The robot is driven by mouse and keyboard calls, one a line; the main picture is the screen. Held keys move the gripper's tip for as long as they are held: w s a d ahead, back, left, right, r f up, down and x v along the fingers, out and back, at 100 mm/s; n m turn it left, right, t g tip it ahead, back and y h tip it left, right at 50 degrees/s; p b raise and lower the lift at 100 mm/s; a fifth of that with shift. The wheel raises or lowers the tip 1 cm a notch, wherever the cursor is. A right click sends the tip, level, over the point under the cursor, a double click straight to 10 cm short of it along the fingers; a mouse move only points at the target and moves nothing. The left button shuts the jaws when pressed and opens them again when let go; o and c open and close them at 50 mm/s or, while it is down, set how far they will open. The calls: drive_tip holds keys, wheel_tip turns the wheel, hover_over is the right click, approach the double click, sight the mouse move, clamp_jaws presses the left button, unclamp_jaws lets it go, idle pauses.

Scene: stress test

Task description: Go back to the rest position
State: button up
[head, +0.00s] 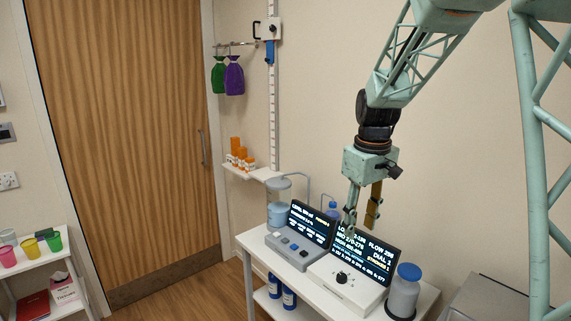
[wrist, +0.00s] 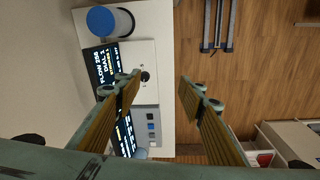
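The dial also shows in the wrist view (wrist: 145,76), apart from the fingers.
A clear vessel (head: 278,212) stands at the table's far left, and a blue-lidded container (head: 404,292) at its right end. A small shelf (head: 250,171) holds orange bottles. Green and purple bags (head: 233,76) hang above. A cup shelf (head: 35,262) stands left. Open floor lies before the door (head: 125,120).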

drive_tip(key=s+r+m, duration=0.2)
drive_tip(key=s+r, duration=0.6)
drive_tip(key=s, duration=0.4)
drive_tip(key=s+r+m+t, duration=0.1)
drive_tip(key=s+m, duration=0.1)
drive_tip(key=s, duration=1.4)
drive_tip(key=s+r+m+t+b, duration=0.1)
drive_tip(key=s+r+m, duration=0.1)
drive_tip(key=s, duration=1.5)
drive_tip(key=shift+t, duration=0.4)
drive_tip(key=shift+c, duration=0.3)
